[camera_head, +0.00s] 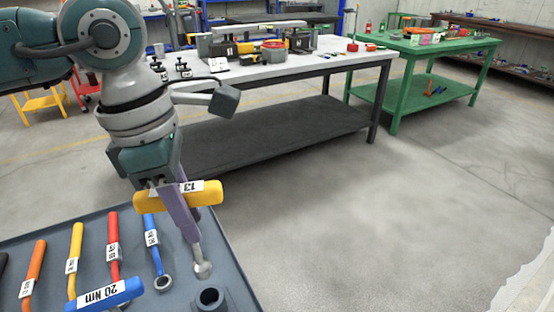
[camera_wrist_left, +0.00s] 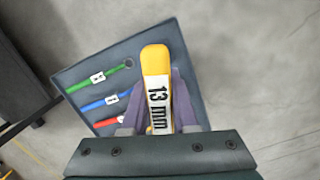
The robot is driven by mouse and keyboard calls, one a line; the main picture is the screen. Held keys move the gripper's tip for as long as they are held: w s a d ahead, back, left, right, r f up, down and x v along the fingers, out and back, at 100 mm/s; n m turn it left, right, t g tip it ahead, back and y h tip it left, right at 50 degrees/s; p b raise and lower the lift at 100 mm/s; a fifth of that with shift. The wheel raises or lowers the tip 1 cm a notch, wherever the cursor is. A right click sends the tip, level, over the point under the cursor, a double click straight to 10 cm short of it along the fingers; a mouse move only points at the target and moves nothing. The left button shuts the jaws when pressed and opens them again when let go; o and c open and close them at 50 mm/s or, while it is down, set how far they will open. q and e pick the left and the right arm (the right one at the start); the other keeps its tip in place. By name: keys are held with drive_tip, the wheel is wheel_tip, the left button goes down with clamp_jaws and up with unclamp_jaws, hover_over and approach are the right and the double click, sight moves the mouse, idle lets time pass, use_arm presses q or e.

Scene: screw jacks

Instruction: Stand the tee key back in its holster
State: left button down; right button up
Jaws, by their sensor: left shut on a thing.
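The tee key has a yellow crossbar handle (camera_head: 178,194) marked 13 and a grey metal shank with a rounded socket end (camera_head: 203,269). In the left wrist view its handle, marked 13 mm (camera_wrist_left: 157,80), lies between the purple fingers. My left gripper (camera_head: 184,215) is shut on the tee key, and the shank points down, slightly tilted in the head view. The holster looks to be the dark round socket with an open hole (camera_head: 210,298) at the tray's near right corner. The key's end is apart from it, above and behind in the picture. My right gripper is not in view.
The grey tray (camera_head: 60,236) holds several wrenches, among them orange (camera_head: 34,268), yellow (camera_head: 74,258), red (camera_head: 114,245) and blue (camera_head: 153,250). A blue handle marked 20 Nm (camera_head: 104,294) is near the front. A grey workbench (camera_head: 330,62) stands behind; floor to the right is clear.

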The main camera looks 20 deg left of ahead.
sight(197, 250)
use_arm(q)
drive_tip(key=shift+w+a+f, duration=0.15)
drive_tip(key=shift+a+f, duration=0.2)
drive_tip(key=shift+f+b, duration=0.2)
drive_tip(key=shift+b, duration=0.1)
wheel_tip(197, 250, down, 6)
drive_tip(key=b, duration=0.4)
drive_tip(key=shift+d, duration=0.1)
drive_tip(key=shift+b, duration=0.3)
drive_tip(key=shift+f+b, duration=0.25)
drive_tip(key=shift+b, duration=0.05)
drive_tip(key=shift+f, duration=0.1)
drive_tip(key=shift+f+b, duration=2.5)
drive_tip(key=shift+f, duration=0.15)
